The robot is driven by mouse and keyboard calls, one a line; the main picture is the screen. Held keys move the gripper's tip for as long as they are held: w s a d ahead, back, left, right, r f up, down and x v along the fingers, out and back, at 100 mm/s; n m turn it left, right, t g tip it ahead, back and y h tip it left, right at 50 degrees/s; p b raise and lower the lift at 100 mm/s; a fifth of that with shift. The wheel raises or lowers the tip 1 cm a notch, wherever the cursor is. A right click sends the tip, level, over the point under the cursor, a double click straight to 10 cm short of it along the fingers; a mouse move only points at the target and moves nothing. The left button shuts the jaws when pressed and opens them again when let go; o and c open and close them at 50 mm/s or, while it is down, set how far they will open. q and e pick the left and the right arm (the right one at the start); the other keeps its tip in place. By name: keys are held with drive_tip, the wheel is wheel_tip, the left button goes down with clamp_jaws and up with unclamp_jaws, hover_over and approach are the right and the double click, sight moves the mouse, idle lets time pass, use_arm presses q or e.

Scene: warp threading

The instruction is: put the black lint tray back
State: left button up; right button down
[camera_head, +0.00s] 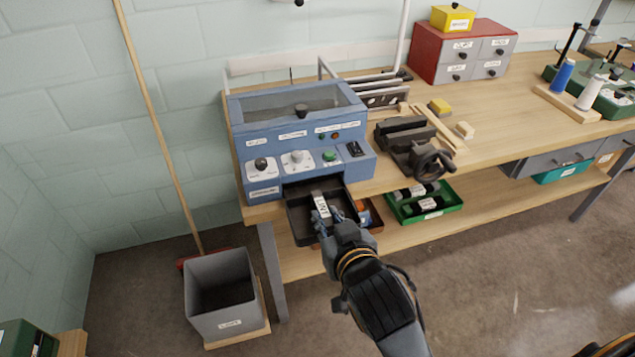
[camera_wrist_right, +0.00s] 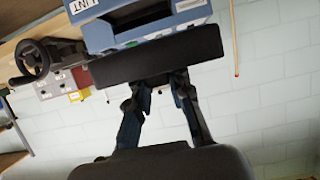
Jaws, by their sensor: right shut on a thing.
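The black lint tray (camera_head: 299,222) sticks out of the low front opening of the blue machine (camera_head: 290,143). Its back end is at the opening; how deep it reaches inside is hidden. My right gripper (camera_head: 322,222) is shut on the front of the tray, by the pale labelled strip. In the right wrist view, the fingers (camera_wrist_right: 160,82) meet at the tray's dark front panel (camera_wrist_right: 158,55), with the blue machine (camera_wrist_right: 160,20) behind it. The tray's inside looks empty where it shows.
A grey bin (camera_head: 222,295) stands on the floor to the left, beside a leaning wooden pole (camera_head: 160,130). A black clamp with a handwheel (camera_head: 415,147) stands on the bench right of the machine.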

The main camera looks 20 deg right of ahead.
sight(327, 196)
drive_tip(key=shift+w+r, duration=0.2)
drive_tip(key=shift+r, duration=0.15)
drive_tip(key=shift+w+f, duration=0.1)
drive_tip(key=shift+w, duration=0.2)
drive_tip(key=w+f, duration=0.1)
drive_tip(key=w, duration=0.1)
drive_tip(key=w+d+f+p, duration=0.1)
drive_tip(key=w, duration=0.2)
drive_tip(key=w+d+f, duration=0.1)
drive_tip(key=w, duration=0.1)
drive_tip(key=shift+w+d+f+p, duration=0.2)
drive_tip(key=shift+w+p, duration=0.05)
drive_tip(key=shift+p, duration=0.15)
drive_tip(key=w+f, duration=0.2)
drive_tip(key=w+d+f, duration=0.1)
drive_tip(key=w+f, duration=0.1)
drive_tip(key=f, duration=0.1)
drive_tip(key=shift+d, duration=0.1)
drive_tip(key=shift+w+d+f, duration=0.1)
drive_tip(key=shift+w+f, duration=0.3)
drive_tip(key=shift+f, duration=0.1)
wheel_tip(327, 196, down, 3)
drive_tip(key=shift+w+p, duration=0.1)
drive_tip(key=shift+p, duration=0.5)
drive_tip(key=shift+f, duration=0.15)
drive_tip(key=shift+f, duration=0.1)
